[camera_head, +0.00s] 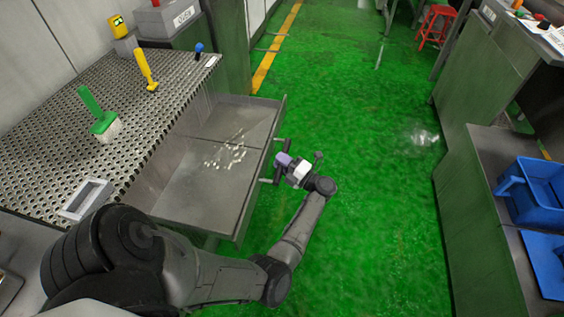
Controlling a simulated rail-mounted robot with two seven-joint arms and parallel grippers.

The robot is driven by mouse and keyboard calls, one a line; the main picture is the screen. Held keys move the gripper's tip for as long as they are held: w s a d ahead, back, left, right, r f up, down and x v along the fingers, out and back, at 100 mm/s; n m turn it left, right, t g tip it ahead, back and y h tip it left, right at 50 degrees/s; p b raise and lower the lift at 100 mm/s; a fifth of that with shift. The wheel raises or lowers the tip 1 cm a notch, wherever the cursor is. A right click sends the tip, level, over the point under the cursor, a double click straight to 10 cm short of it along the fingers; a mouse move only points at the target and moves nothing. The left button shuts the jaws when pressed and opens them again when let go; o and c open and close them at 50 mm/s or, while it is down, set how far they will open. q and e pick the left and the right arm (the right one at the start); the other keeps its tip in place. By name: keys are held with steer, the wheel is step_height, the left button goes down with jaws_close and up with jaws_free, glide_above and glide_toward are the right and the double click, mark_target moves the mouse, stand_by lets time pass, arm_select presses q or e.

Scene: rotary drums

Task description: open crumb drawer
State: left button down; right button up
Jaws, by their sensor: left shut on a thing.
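The crumb drawer (197,186) is a shallow grey metal tray. It is pulled out from under a perforated metal worktop (60,140), well into the aisle. Pale crumbs lie on its floor near the front. My left gripper (278,168) is at the outer face of the drawer front, shut on the bar handle (277,147). The gripper's fingers partly cover the handle. My right gripper is not in view.
On the worktop stand a green brush (98,115) with white bristles, a yellow-handled tool (147,70) and a small metal frame (87,199). A counter with a blue bin (535,190) is at the right. The green floor (385,190) between is clear; a red stool (437,24) stands far back.

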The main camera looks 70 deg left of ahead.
arm_select(q)
steer(key=c, duration=0.9)
jaws_free()
steer(key=shift+d, duration=0.1)
steer(key=v, duration=1.3)
steer(key=shift+w+d+f, duration=0.1)
steer(key=shift+w+d, duration=0.15)
